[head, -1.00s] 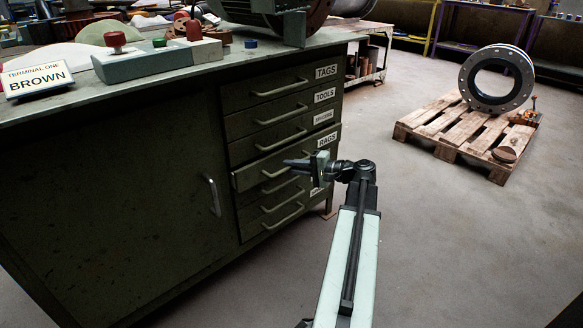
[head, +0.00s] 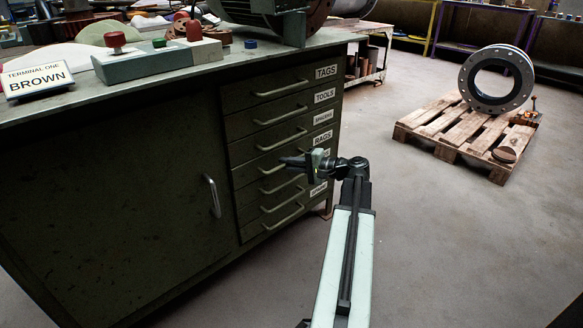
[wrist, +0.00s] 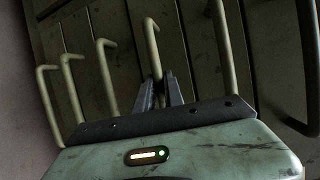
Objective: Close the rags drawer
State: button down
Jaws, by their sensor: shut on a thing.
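The rags drawer (head: 244,172) is in the green cabinet, below the RAGS label in the head view. Its front looks flush with the drawers around it. My gripper (head: 290,161) is at the front of this drawer and hides part of it. In the wrist view, the fingers of my gripper (wrist: 158,92) are closed around the lower end of a pale bar handle (wrist: 152,42), which appears to be the rags drawer handle.
Other drawers with bar handles lie above and below, among them the tags drawer (head: 240,100). A cabinet door handle (head: 213,196) is at left. A pallet (head: 425,128) with a large pipe ring (head: 467,82) stands at right. The floor between is clear.

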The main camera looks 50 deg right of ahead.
jog(key=shift+w, duration=0.1)
jog(key=c, duration=1.5)
grip_release()
jog(key=shift+o, duration=0.2)
jog(key=p+v, duration=0.1)
jog(key=v, duration=0.6)
jog(key=shift+s, duration=0.4)
